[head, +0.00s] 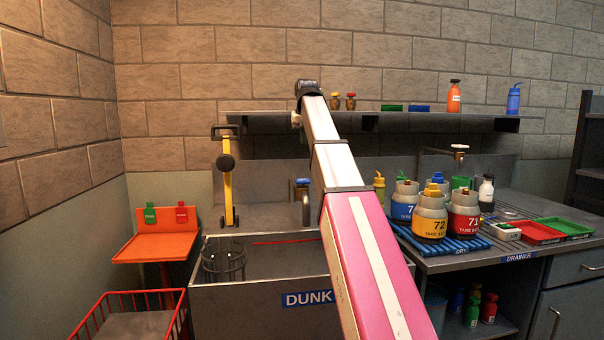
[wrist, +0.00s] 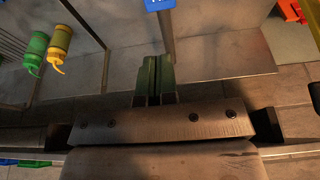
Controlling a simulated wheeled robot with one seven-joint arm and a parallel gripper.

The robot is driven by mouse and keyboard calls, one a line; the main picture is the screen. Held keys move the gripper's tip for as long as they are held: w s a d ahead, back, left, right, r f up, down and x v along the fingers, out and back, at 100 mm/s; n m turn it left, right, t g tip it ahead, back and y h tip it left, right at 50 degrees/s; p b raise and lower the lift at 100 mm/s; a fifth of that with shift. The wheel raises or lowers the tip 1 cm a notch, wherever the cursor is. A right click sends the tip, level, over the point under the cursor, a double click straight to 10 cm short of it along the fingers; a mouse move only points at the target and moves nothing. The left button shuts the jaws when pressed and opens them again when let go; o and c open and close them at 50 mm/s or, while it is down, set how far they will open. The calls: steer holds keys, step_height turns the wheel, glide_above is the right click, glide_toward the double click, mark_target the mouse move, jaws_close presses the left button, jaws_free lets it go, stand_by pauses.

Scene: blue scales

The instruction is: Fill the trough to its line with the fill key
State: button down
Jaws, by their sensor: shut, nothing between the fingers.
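The grey trough (head: 225,300), labelled DUNK, stands at the centre. A red line (head: 288,241) runs across its inner back wall. I cannot make out any water in it. A blue-topped tap fitting (head: 302,182) stands behind the trough, left of my arm, and looks like the fill key. In the wrist view a blue block with white marks (wrist: 160,4) on a grey stem shows at the top edge, beyond my fingertips, and seems to be the same fitting. My gripper (wrist: 154,60) is shut and empty, apart from the block. The head view hides it behind my arm.
A yellow lever stand (head: 227,185) is left of the tap. The drainer (head: 440,264) at right holds numbered jars (head: 430,222) and trays. A shelf (head: 270,119) with bottles runs above. A wire basket (head: 223,262) sits in the trough's left part. An orange stand (head: 160,245) is at left.

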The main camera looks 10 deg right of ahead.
steer(key=shift+f, duration=0.1)
glide_toward(302, 179)
steer(key=x, duration=0.5)
steer(key=shift+s+f, duration=0.1)
steer(key=shift+f, duration=0.8)
